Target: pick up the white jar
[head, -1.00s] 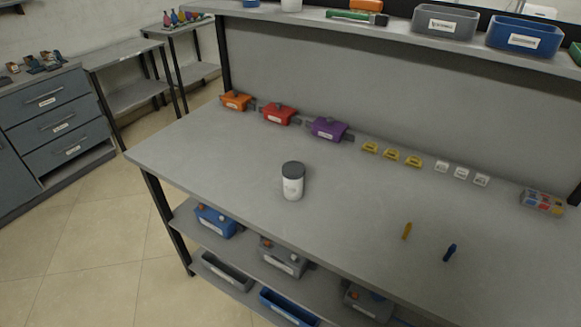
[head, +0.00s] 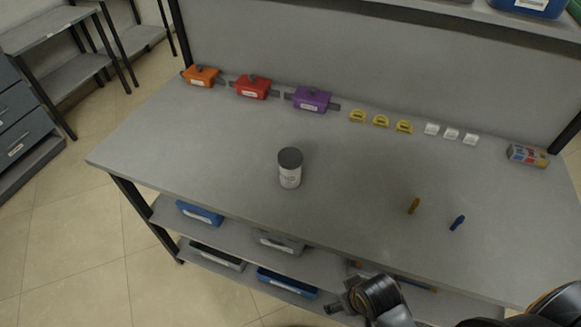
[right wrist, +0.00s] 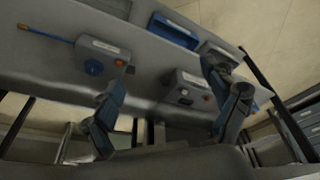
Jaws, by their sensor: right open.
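The white jar (head: 290,178) with a dark grey lid stands upright on the grey workbench top (head: 230,150), left of its middle in the head view. My right arm comes in at the bottom right of the head view, and its gripper (head: 347,298) is low in front of the bench, well apart from the jar. In the right wrist view the two fingers of the right gripper (right wrist: 165,90) are spread with nothing between them. The jar does not show in the right wrist view. My left gripper is in neither current view.
Orange (head: 202,76), red (head: 254,87) and purple (head: 312,99) boxes line the back of the bench, with small yellow and white pieces to their right. An orange item (head: 414,205) and a blue item (head: 457,223) lie right of the jar.

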